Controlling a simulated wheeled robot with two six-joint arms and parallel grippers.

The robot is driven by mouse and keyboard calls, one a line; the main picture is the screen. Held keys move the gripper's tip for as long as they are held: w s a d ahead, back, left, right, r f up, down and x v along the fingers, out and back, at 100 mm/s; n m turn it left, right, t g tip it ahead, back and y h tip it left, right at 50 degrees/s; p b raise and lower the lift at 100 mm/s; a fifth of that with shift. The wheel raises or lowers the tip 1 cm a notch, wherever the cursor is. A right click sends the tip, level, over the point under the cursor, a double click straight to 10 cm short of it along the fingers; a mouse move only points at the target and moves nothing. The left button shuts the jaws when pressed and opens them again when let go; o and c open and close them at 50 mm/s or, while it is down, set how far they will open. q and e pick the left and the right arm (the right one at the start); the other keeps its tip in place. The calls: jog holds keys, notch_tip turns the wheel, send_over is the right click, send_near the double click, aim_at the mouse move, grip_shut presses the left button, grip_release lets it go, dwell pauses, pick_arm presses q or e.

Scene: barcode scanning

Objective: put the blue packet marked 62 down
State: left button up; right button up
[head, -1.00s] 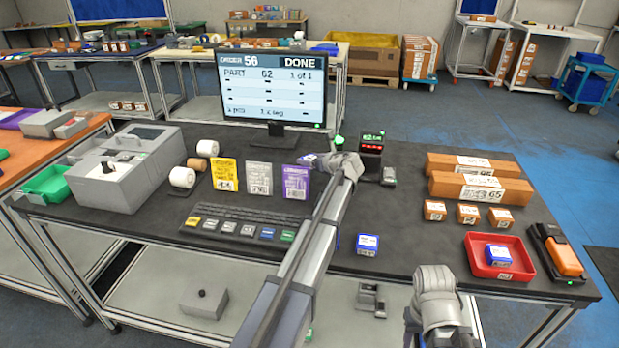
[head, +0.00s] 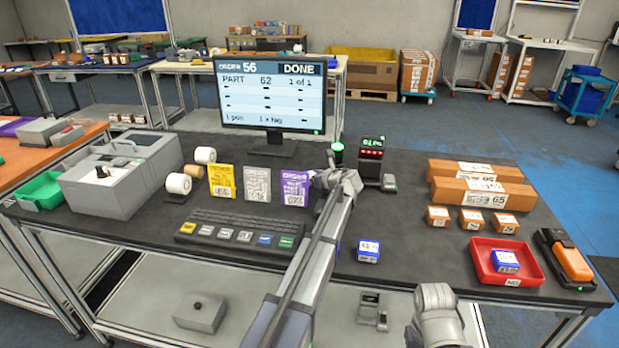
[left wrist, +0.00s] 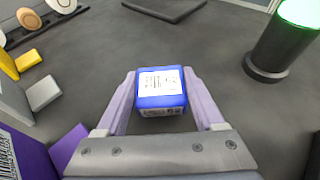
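The blue packet (left wrist: 160,90) with a white label sits between the two fingers of my left gripper (left wrist: 160,100) in the left wrist view. Both fingers meet its sides; the label print is too small to read. I cannot tell whether it touches the mat. In the head view my left wrist hides the gripper and packet, behind the purple packet's right side. My right arm shows at bottom right of centre; its gripper is out of sight. Other blue packets lie on the black bench top (head: 368,251) and in the red tray (head: 481,276).
A green-topped post (left wrist: 285,45) stands right of the held packet, with a red-display device (head: 371,146) beside it. The monitor (head: 272,95) reads DONE. Bare mat surrounds the packet.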

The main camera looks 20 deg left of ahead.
pick_arm(q)
jog(key=o, duration=0.4)
jog(key=shift+o, duration=0.2)
jog(key=shift+r+p, duration=0.3)
jog(key=p+v, duration=0.4)
jog(key=v, duration=0.6)
jog(key=shift+s+d+r, duration=0.1)
jog(key=shift+d+r, duration=0.05)
jog(key=shift+v, duration=0.75)
